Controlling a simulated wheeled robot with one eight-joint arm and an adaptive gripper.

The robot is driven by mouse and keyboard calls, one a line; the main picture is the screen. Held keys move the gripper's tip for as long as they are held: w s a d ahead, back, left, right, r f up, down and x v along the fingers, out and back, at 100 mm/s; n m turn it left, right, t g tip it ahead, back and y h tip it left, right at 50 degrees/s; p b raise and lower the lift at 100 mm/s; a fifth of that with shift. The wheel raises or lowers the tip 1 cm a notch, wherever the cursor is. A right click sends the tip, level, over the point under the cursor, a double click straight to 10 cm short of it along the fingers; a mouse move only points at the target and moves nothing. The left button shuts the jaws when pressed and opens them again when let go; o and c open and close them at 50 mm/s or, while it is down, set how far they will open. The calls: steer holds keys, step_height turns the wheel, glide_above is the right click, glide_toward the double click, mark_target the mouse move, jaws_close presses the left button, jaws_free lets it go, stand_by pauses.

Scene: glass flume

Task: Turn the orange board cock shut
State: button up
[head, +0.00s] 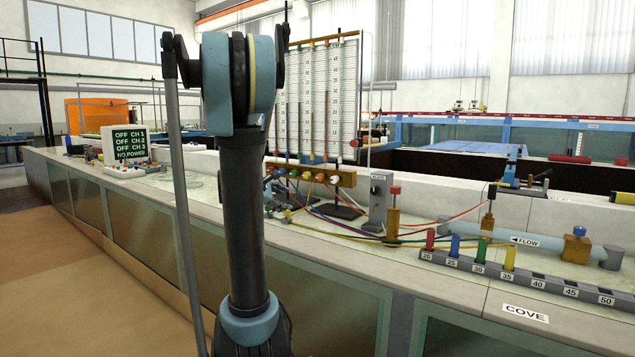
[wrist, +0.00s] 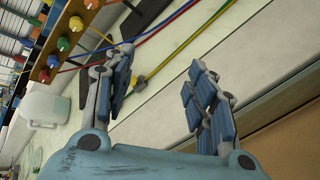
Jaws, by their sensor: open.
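The board cocks sit in a row of coloured knobs on a brown wooden bar (head: 345,180) at the foot of the tube board. An orange-looking cock (head: 320,178) is near the bar's right part; its exact turn is too small to tell. In the wrist view the bar (wrist: 56,32) slants across the upper left, with an orange-looking knob (wrist: 63,44) among red, yellow and green ones; I cannot tell if it is the same cock. My gripper (wrist: 158,85) is open and empty, to the right of the bar and apart from the knobs. In the head view my arm mostly hides it.
Coloured hoses (head: 410,232) run along the bench top right of the bar. A grey box (head: 379,200) and a numbered rack (head: 520,272) with coloured plugs stand farther right. A monitor (head: 126,145) is at left. The bench's front strip (head: 350,260) is clear.

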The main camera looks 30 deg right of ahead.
steer(key=w+d+r+n+h, duration=0.2)
steer(key=w+d+n+h, duration=0.15)
steer(key=w+d, duration=0.5)
steer(key=n+t+h, duration=0.2)
steer(key=n, duration=0.4)
glide_toward(318, 178)
steer(key=shift+y, duration=0.25)
steer(key=x, duration=1)
steer(key=shift+s+d+r, duration=0.1)
steer(key=shift+d+r, duration=0.15)
steer(key=shift+d, duration=0.05)
steer(key=c, duration=1.1)
